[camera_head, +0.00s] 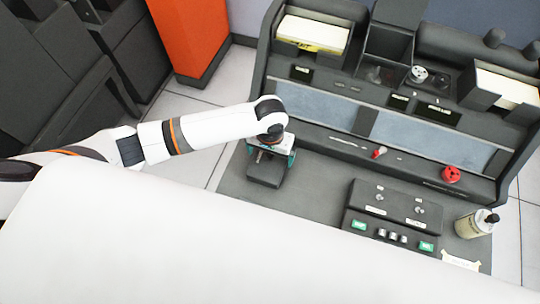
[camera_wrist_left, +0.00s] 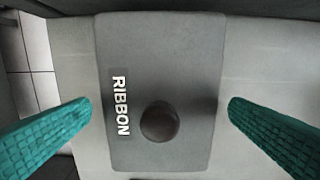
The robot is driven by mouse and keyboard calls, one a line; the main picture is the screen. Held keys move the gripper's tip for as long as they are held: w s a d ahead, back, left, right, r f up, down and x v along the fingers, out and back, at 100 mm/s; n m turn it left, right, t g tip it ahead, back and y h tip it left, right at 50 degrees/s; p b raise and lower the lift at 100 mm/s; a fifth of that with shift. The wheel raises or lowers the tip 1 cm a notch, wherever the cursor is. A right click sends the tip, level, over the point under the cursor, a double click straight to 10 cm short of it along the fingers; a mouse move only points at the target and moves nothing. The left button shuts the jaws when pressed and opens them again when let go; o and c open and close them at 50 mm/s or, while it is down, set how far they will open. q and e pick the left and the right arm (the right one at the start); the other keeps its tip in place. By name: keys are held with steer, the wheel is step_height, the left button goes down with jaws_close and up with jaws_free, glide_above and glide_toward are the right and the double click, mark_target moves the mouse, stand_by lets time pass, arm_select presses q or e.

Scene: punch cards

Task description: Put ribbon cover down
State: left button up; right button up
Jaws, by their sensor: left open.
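The ribbon cover (camera_wrist_left: 160,65) is a dark grey panel with a white "RIBBON" label and a round dark knob (camera_wrist_left: 160,121). It fills the middle of the left wrist view. It lies on a lighter grey surface. In the head view the ribbon cover (camera_head: 266,172) is a small dark block on the left part of the desk, partly hidden by my gripper. My left gripper (camera_head: 272,150) is above it, pointing down. In the left wrist view its teal fingers (camera_wrist_left: 160,128) are open, one on each side of the cover and knob, with visible gaps. My right gripper is out of view.
A dark machine (camera_head: 330,138) with card hoppers stands behind the desk. A switch panel (camera_head: 395,207) with green buttons is to the right, and a bottle (camera_head: 473,224) stands at the far right. A red knob (camera_head: 451,174) is on the machine's front. Bare desk (camera_head: 310,190) lies between cover and panel.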

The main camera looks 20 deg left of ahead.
arm_select(q)
step_height(320, 180, up, 10)
steer(key=shift+f, duration=0.2)
